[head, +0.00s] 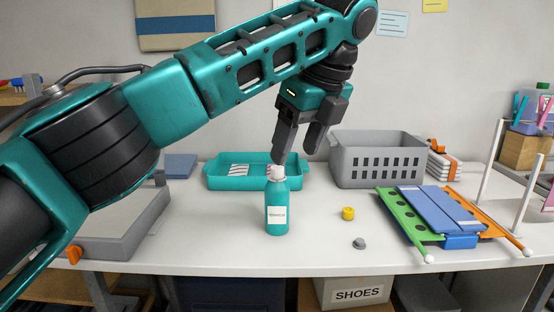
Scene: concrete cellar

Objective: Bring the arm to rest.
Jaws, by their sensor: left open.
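My left arm reaches in from the left across the upper part of the head view. Its gripper (299,142) points down with its two dark fingers apart and nothing between them. Just below the left fingertip stands a teal bottle (277,212) with a white top and a white label, upright on the white table (320,247). The fingertip overlaps the area right above the bottle's top in the picture; I cannot tell whether they touch. My right gripper is not in view.
Behind the bottle are a teal tray (225,183) and a grey basket (378,165). A yellow piece (348,213) and a grey knob (359,243) lie to its right. A blue folding board (435,211) with green and orange sides lies further right, near white posts (491,165).

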